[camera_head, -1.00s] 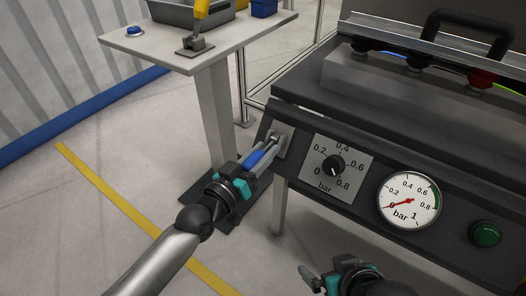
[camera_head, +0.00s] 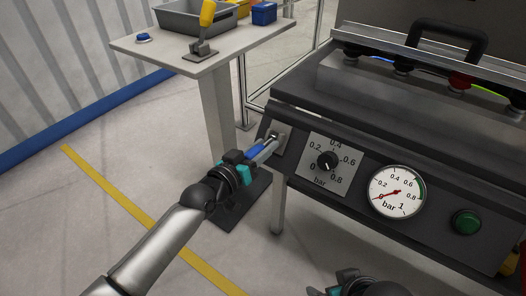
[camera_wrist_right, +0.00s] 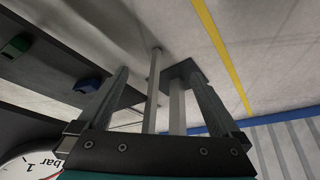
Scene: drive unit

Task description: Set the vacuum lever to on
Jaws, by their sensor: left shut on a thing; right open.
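The vacuum lever has a blue grip (camera_head: 254,153) and sits at a light mounting plate (camera_head: 280,137) on the left end of the dark machine's front. My left gripper (camera_head: 262,150) is shut on the lever, its fingers lying along the blue grip and pointing at the plate. The fingers hide part of the lever, and I cannot read any on or off mark. My right gripper (camera_head: 338,287) is at the bottom edge of the head view, below the panel. In the right wrist view it (camera_wrist_right: 160,95) is open and empty.
The panel carries a pressure dial (camera_head: 327,161), a round gauge (camera_head: 396,192) with its red needle near 0, and a green button (camera_head: 466,222). A side table (camera_head: 160,50) stands at the back left with a grey tray (camera_head: 185,17). The floor at left is clear.

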